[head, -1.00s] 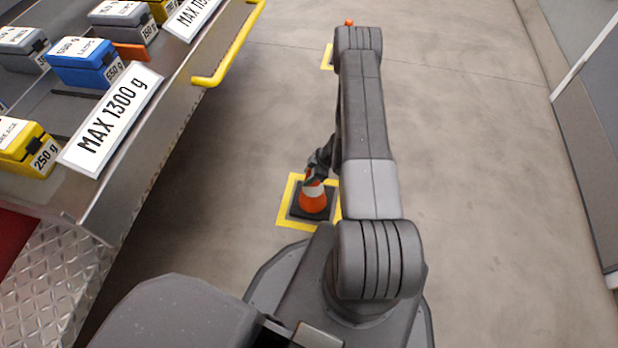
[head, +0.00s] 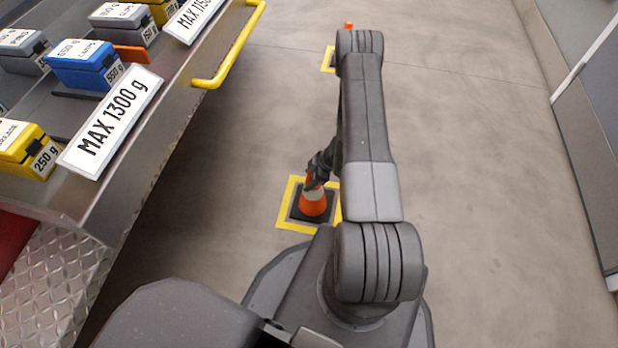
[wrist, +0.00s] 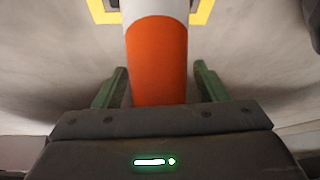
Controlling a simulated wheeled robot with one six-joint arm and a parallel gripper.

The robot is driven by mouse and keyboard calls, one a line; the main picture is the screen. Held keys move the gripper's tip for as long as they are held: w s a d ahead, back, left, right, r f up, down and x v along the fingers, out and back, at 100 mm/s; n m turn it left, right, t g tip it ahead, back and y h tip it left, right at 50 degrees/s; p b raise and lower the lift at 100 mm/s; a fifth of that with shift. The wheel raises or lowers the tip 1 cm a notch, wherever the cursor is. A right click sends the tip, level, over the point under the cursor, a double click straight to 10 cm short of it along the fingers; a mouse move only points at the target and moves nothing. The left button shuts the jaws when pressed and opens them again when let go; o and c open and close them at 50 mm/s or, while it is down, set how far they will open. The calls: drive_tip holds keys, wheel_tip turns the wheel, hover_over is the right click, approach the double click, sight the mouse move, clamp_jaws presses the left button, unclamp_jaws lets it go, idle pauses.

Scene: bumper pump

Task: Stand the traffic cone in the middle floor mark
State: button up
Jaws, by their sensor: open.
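The traffic cone (head: 313,202), orange with a white band and a dark square base, stands upright inside a yellow square floor mark (head: 290,222) in the head view. My gripper (head: 316,179) is at the cone's upper part, partly covering its top. In the wrist view the cone (wrist: 157,60) rises between the two green fingers of my gripper (wrist: 160,88), with a gap on each side. The fingers are open.
Another yellow mark (head: 328,60) lies farther ahead, partly hidden by my arm, with an orange cone tip (head: 349,25) above the arm there. A truck bed with weighted boxes and a yellow rail (head: 236,50) stands left. Floor to the right is clear up to a wall.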

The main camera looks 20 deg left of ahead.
drive_tip(key=p+v, duration=0.3)
drive_tip(key=v, duration=0.8)
drive_tip(key=shift+w+r, duration=0.1)
drive_tip(key=shift+r, duration=0.05)
drive_tip(key=shift+c, duration=0.3)
